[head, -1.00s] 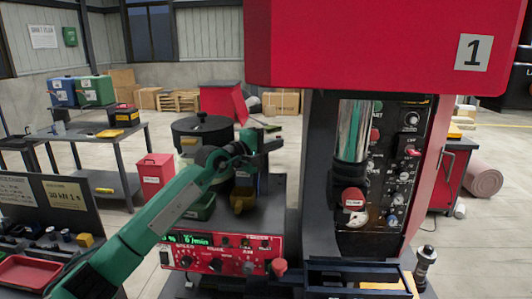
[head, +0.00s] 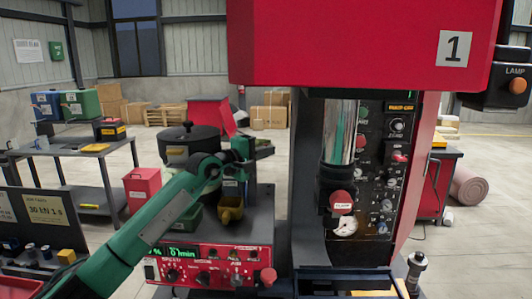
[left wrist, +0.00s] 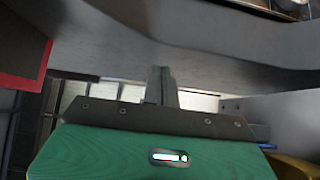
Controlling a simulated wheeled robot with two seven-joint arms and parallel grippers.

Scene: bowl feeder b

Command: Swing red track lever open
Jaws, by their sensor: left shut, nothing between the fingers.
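My left gripper (head: 244,158) reaches in from the left in the head view. It is beside the dark round bowl feeder (head: 186,137), above a yellow cup-like part (head: 230,208). In the left wrist view its fingers (left wrist: 161,84) are shut with nothing between them, close below a large grey curved surface (left wrist: 215,55). Contact cannot be told. I cannot clearly make out a red track lever; it may be hidden by my arm or gripper. A red knob (head: 268,277) stands at the right end of the red control panel (head: 210,262). My right gripper is not in view.
A dark machine column (head: 307,180) stands right of my gripper, under a big red housing (head: 360,45). A red-capped clamp (head: 341,200) hangs below its shiny cylinder. A side table (head: 75,155) and a red bin (head: 143,187) stand at the left.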

